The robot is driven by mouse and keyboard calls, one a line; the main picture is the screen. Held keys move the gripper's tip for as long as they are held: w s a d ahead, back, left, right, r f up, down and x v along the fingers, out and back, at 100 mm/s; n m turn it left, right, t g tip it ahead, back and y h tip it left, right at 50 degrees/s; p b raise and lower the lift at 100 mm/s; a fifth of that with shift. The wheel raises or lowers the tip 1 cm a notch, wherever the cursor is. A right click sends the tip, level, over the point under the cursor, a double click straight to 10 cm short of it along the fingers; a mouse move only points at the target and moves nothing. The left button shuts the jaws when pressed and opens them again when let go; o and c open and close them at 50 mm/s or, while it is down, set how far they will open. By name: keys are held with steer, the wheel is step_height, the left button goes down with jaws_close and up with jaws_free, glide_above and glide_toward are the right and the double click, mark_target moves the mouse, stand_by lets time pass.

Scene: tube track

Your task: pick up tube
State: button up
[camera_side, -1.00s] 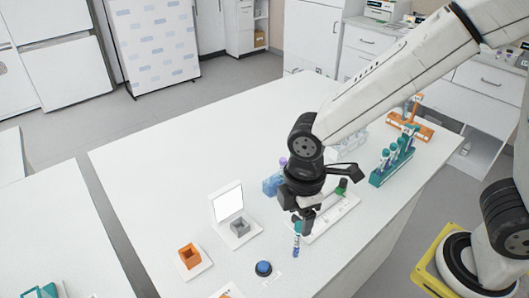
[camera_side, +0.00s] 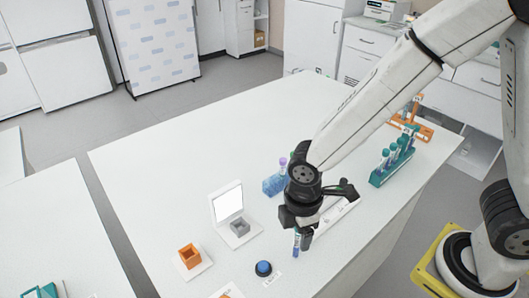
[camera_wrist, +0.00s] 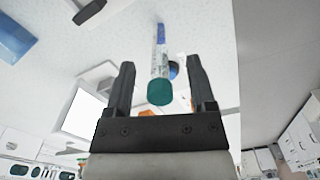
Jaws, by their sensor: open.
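The tube (camera_side: 296,241) stands near the front edge of the white bench, with a blue marking and its upper end hidden by my gripper in the side view. In the wrist view, the tube (camera_wrist: 159,55) shows a teal cap, a white label and a blue part. My gripper (camera_wrist: 161,62) is open, with one finger on each side of the tube and a gap to both. In the side view my gripper (camera_side: 303,232) is low over the tube.
A blue button (camera_side: 263,268) and an orange holder (camera_side: 190,256) stand to the left. A grey holder (camera_side: 239,227) sits beside a white panel (camera_side: 228,202). A blue rack (camera_side: 273,185) is behind my gripper. A teal tube rack (camera_side: 378,178) is at the right.

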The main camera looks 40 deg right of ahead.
jaws_close()
steer(key=shift+r, duration=0.1)
stand_by(0.4)
steer(key=shift+r, duration=4.9)
steer(key=shift+f, duration=0.4)
steer(key=shift+f, duration=0.3)
steer(key=shift+f, duration=0.4)
steer(key=shift+f, duration=1.4)
